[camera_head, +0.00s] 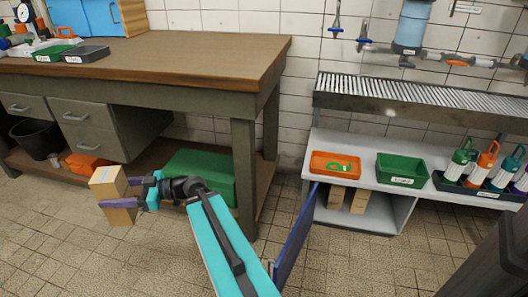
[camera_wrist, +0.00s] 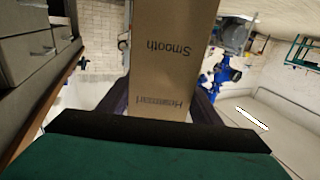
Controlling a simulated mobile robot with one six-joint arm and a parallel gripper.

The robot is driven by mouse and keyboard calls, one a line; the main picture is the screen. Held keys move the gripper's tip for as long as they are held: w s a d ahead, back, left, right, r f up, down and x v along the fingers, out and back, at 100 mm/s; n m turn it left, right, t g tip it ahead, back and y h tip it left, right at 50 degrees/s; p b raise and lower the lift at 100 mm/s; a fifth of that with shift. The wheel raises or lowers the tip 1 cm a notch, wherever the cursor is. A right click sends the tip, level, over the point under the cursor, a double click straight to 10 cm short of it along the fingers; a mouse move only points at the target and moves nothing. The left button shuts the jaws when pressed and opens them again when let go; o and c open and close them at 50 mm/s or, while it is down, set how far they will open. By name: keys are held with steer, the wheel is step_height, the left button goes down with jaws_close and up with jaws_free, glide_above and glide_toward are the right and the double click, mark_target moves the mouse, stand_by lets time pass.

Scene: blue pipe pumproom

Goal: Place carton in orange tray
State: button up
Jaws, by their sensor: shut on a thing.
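My gripper (camera_head: 120,196) is shut on a brown cardboard carton (camera_head: 105,181), held up in front of the workbench at the left. In the wrist view the carton (camera_wrist: 172,45) fills the middle between the two dark fingers, with printed words upside down on its face. The orange tray (camera_head: 320,168) sits on the grey-white cabinet at the right, well apart from the carton. Some small green items lie in the tray.
A green tray (camera_head: 402,170) stands right of the orange one, then several bottles (camera_head: 488,165). An open blue door (camera_head: 295,235) juts out from the cabinet, which holds brown cartons (camera_head: 337,196). The wooden workbench (camera_head: 150,55) and its leg (camera_head: 244,175) stand beside my arm. Tiled floor is open in front.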

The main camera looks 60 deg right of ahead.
steer(key=s+d+f+m+t+h+p, duration=0.25)
steer(key=s+d+h+p, duration=0.2)
steer(key=d, duration=0.45)
steer(key=s+d+f+m+t+h+p, duration=0.1)
steer(key=s+d+m+h+p, duration=0.35)
steer(key=d, duration=0.55)
steer(key=s+d+f+m+t+h+p, duration=0.1)
steer(key=s+d+f+m+h+p, duration=0.15)
steer(key=d+h+p, duration=0.4)
steer(key=s+d+f+m+g+h+p, duration=0.1)
steer(key=s+d+f+m+h+p, duration=0.15)
steer(key=s+d, duration=0.3)
steer(key=s+d+f+m+g+h+p, duration=0.1)
steer(key=s+d+f+m+h+p, duration=0.1)
steer(key=s+d+h+p, duration=0.3)
steer(key=s+d+r+m+g+h+b, duration=0.3)
steer(key=s+d+r+m+g+b, duration=0.1)
steer(key=s+d, duration=0.8)
steer(key=s+d+r+m+g+h+b, duration=0.3)
steer(key=s+d+r+m+g+b, duration=0.1)
steer(key=s+d, duration=0.8)
steer(key=shift+s+d+r+g+b, duration=0.15)
steer(key=shift+s+d+g+b, duration=0.2)
steer(key=shift+s+g, duration=0.5)
steer(key=shift+s, duration=0.1)
